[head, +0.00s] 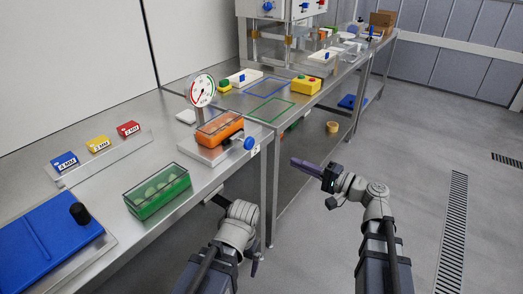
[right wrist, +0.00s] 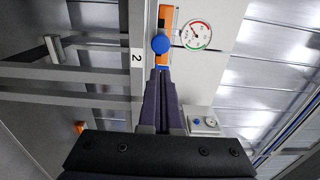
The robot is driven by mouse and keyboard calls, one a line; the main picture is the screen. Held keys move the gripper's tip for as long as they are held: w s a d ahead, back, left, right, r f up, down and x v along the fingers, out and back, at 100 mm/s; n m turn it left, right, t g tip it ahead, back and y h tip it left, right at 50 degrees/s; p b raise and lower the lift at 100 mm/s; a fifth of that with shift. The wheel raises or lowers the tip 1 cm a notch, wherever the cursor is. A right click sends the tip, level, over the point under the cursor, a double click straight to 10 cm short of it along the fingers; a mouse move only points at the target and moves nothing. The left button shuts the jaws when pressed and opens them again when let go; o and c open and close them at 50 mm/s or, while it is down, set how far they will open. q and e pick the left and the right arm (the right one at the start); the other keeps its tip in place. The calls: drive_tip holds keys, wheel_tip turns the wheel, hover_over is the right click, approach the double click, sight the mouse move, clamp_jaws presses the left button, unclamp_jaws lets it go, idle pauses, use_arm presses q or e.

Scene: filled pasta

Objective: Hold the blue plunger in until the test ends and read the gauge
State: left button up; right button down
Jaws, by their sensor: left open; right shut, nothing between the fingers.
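The blue plunger (head: 249,143) sticks out from the front of a metal fixture (head: 207,156) that carries an orange tray (head: 220,128) under a clear lid. The round gauge (head: 202,91) stands behind the tray, with red and green bands; its exact reading is too small to tell. My right gripper (head: 295,162) is shut and empty, its tips pointing towards the plunger but apart from it. In the right wrist view the plunger (right wrist: 161,43) lies just beyond the shut fingertips, with the gauge (right wrist: 197,35) beside it. My left gripper (head: 256,265) hangs low before the bench, away from the plunger.
A green tray (head: 157,193) with a clear lid and a blue board (head: 45,245) are on the near bench. Blue, yellow (head: 98,144) and red blocks stand on a rack. Green and blue outlines mark bare bench behind the fixture. The floor at right is clear.

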sight(252, 143)
drive_tip(key=x, duration=1.4)
drive_tip(key=shift+a+f, duration=0.1)
drive_tip(key=shift+x, duration=0.85)
drive_tip(key=shift+w+a, duration=0.1)
drive_tip(key=shift+w, duration=0.2)
idle(2.3)
drive_tip(key=shift+s, duration=0.15)
